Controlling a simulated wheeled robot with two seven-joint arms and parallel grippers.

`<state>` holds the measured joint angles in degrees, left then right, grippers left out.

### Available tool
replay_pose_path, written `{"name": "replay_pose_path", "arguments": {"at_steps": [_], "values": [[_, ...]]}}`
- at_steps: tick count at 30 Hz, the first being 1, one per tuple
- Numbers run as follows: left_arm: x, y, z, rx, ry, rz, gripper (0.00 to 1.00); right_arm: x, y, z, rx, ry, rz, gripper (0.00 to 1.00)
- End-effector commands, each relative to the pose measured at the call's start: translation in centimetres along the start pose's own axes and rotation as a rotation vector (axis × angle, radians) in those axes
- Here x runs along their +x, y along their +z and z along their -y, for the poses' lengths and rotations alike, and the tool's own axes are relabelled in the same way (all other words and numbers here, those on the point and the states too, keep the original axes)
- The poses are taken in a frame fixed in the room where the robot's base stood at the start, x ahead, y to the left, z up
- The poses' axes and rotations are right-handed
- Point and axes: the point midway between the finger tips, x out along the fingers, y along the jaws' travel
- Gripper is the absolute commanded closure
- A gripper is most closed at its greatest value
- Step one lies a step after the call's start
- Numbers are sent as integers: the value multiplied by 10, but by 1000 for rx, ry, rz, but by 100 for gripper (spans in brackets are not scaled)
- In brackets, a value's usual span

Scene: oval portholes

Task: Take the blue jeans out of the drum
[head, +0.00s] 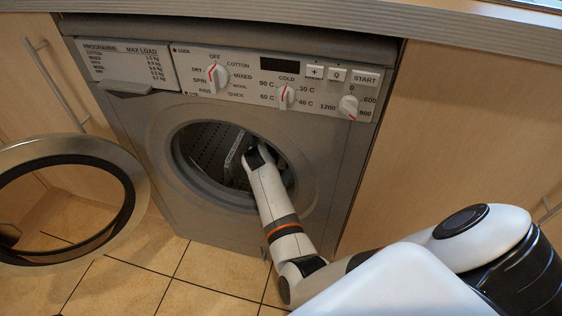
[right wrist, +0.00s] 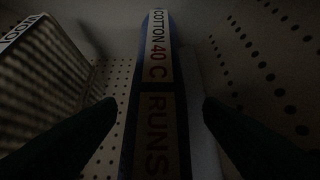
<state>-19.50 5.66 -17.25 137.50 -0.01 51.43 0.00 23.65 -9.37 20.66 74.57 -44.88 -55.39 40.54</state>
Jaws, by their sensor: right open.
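In the right wrist view, a blue-edged upright piece (right wrist: 140,100) stands in the dim drum, with a pale label strip reading "COTTON 40 C RUNS" down its middle. It looks like the blue jeans, but the light is too low to be sure of the cloth. My right gripper (right wrist: 159,108) is open, with one dark finger on each side of this piece; I cannot tell whether they touch it. In the head view, my right arm reaches through the round porthole into the drum (head: 205,145), and its fingers are mostly hidden. My left gripper is not in view.
A striped, ribbed item with a lettered label (right wrist: 45,75) stands at the left in the wrist view. Perforated drum walls (right wrist: 265,70) lie close on the right. The porthole door (head: 130,195) hangs open at the left. Knobs and buttons line the washer panel (head: 325,95).

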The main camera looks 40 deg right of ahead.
Motion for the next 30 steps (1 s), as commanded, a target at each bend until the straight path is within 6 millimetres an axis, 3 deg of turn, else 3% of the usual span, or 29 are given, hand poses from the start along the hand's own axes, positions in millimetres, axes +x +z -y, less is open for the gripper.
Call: {"name": "replay_pose_path", "arguments": {"at_steps": [8,19,30], "values": [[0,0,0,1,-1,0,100,0,0,-1,1,0,0,40],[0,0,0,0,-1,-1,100,0,-1,-1,0,0,-1,100],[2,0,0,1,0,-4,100,-2,4,0,1,1,3,100]]}}
